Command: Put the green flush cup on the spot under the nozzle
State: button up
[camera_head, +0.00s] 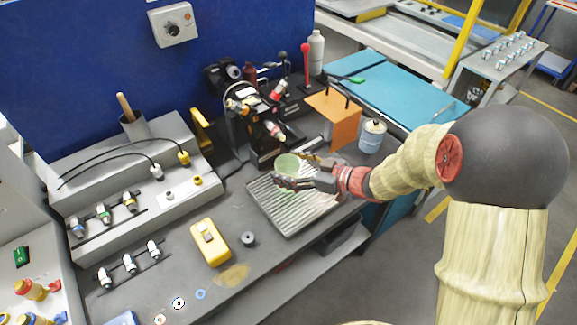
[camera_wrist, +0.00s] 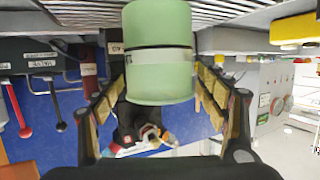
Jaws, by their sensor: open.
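The green flush cup (camera_head: 288,164) is pale green with a light band and appears to stand upright at the back of a ribbed metal tray (camera_head: 285,218). In the wrist view, which looks upside down, the cup (camera_wrist: 158,85) sits between the fingers of my gripper (camera_wrist: 160,98), with its far end cut off by the frame. My gripper (camera_head: 296,174) is open around the cup, with gaps on both sides in the wrist view. A black machine with red-tipped parts (camera_head: 240,112) stands behind the tray; its nozzle appears just behind the cup. I cannot make out the spot.
A grey panel with connectors (camera_head: 140,185) fills the left.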

jog(key=shift+r, duration=0.2)
jog(key=p+v, duration=0.4)
jog(key=v, duration=0.8)
